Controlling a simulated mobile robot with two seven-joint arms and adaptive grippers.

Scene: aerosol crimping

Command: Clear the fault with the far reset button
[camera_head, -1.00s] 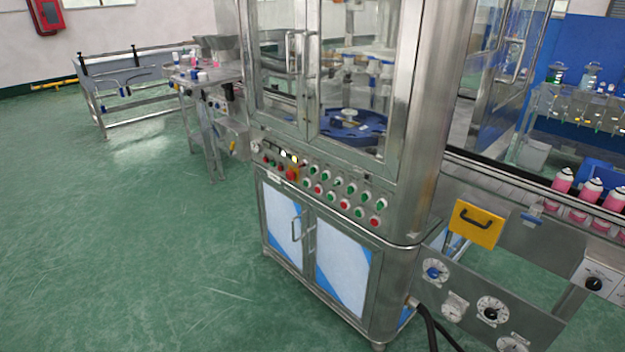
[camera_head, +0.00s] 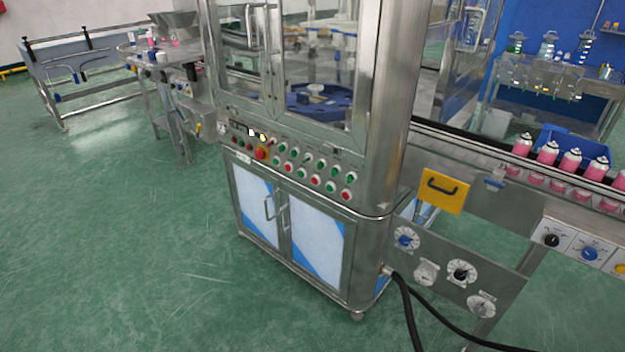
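The crimping machine's steel cabinet (camera_head: 385,150) stands in the middle of the view. Its front control panel (camera_head: 235,146) carries rows of green and red buttons, such as a green one (camera_head: 334,173) and a red one (camera_head: 347,194). A larger red knob (camera_head: 261,153) with yellow around it and small lit lamps (camera_head: 251,132) are at the panel's left. On the conveyor's side at the right edge are a black knob (camera_head: 552,240), a blue knob (camera_head: 589,253) and a partly cut-off yellow control (camera_head: 620,269). No label is readable as reset. Neither gripper is in view.
A conveyor (camera_head: 470,149) with several pink cans (camera_head: 547,152) runs off to the right. A yellow handled plate (camera_head: 443,191) and a dial panel (camera_head: 462,270) hang below it. Black hoses (camera_head: 408,310) cross the floor. The green floor (camera_head: 130,270) at left is clear.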

